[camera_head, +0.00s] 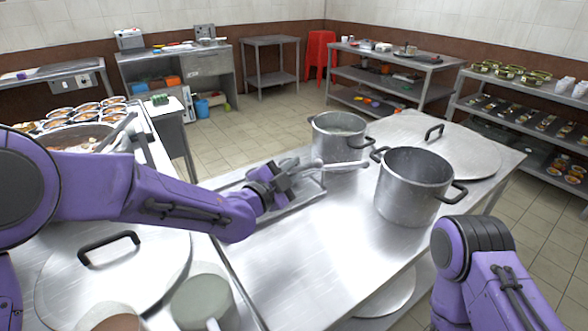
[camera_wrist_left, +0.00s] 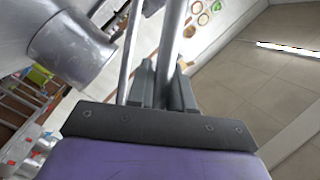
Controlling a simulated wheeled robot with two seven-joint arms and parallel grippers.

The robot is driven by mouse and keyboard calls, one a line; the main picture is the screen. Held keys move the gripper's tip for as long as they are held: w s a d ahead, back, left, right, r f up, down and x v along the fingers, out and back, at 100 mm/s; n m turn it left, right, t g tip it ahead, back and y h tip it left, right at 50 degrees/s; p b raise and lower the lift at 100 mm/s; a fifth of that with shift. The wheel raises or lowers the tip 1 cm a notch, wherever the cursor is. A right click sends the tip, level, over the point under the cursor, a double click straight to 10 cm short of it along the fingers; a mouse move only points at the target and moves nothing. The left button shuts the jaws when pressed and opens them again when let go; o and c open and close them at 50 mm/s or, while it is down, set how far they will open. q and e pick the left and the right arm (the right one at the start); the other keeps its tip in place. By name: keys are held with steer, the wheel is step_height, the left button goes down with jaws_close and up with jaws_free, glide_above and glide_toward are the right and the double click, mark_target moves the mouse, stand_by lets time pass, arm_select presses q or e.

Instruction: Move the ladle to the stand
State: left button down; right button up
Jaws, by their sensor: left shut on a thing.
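My left gripper (camera_head: 285,182) is shut on the ladle, whose thin metal handle (camera_head: 345,165) sticks out to the right towards the two pots. In the left wrist view the metal rod of the ladle (camera_wrist_left: 172,40) runs up from between the fingers (camera_wrist_left: 168,88). The ladle's bowl is not clearly seen. A shallow metal tray-like stand (camera_head: 300,199) lies on the steel table under my left gripper, partly hidden by it. I cannot tell whether the ladle touches it. My right arm shows at the lower right; its gripper is out of view.
A smaller stockpot (camera_head: 338,143) stands behind the handle and a larger one (camera_head: 412,184) to its right. A lid (camera_head: 460,152) lies behind the larger pot. Another lid (camera_head: 125,275) lies at the left front. The front middle of the table (camera_head: 310,260) is clear.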

arm_select(q)
steer(key=shift+s, duration=0.1)
stand_by(0.3)
steer(key=shift+f+b, duration=0.3)
steer(key=shift+b, duration=0.15)
steer(key=c, duration=0.9)
jaws_free()
steer(key=shift+c, duration=0.2)
steer(key=s+r+p, duration=0.2)
steer(key=s+r, duration=1.1)
steer(key=s, duration=0.1)
steer(key=shift+p, duration=0.3)
